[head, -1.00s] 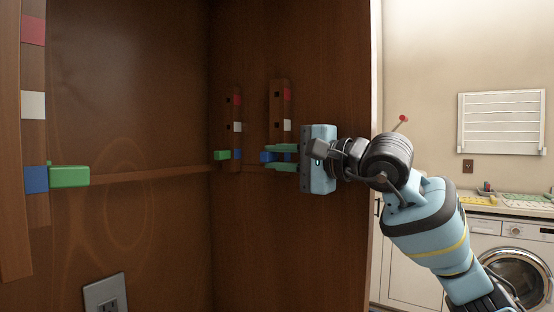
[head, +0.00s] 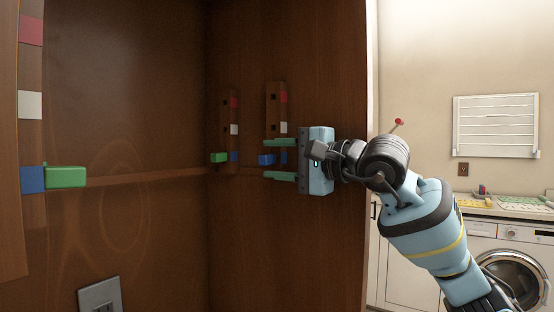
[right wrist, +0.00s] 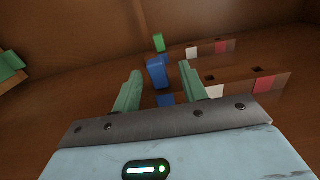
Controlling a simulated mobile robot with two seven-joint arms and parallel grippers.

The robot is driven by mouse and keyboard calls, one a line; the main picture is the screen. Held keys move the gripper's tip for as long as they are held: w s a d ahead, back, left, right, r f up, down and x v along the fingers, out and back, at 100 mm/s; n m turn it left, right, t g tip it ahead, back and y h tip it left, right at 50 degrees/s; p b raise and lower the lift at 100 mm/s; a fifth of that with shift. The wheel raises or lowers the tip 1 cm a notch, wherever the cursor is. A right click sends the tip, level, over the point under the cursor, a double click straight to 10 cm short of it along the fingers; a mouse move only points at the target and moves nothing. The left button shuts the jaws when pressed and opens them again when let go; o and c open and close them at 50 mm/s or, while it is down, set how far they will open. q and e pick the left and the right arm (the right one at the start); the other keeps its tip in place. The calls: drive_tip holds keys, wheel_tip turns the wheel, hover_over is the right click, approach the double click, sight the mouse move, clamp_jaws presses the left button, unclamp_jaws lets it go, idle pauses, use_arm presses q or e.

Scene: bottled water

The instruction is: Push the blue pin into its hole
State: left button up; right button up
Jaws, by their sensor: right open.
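The blue pin (head: 266,159) sticks out from the wooden strip (head: 272,105) on the cabinet's right wall, beside that strip's blue square. How deep it sits in its hole cannot be told. My right gripper (head: 268,160) is open, one green finger above the pin and one below, with gaps on both sides. In the right wrist view the blue pin (right wrist: 156,72) stands between the fingertips of the right gripper (right wrist: 160,68), apart from both. My left gripper is not in view.
A second strip (head: 229,115) stands farther back with a green pin (head: 219,157). A large green pin (head: 68,177) juts from a strip at the far left. Two dark empty holes show above the blue pin. A horizontal ledge (head: 140,178) crosses the back wall.

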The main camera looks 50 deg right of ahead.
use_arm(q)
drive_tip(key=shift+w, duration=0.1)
use_arm(e)
drive_tip(key=shift+d+r, duration=0.1)
drive_tip(key=shift+s, duration=0.15)
drive_tip(key=shift+s+f+b, duration=0.25)
drive_tip(key=shift+s+b, duration=0.6)
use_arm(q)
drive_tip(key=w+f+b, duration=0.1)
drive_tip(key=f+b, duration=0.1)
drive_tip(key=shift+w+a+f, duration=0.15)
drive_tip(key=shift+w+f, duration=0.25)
use_arm(e)
drive_tip(key=s, duration=0.5)
drive_tip(key=shift+s+d+r, duration=0.15)
drive_tip(key=shift+s+d, duration=0.1)
drive_tip(key=shift+s, duration=0.15)
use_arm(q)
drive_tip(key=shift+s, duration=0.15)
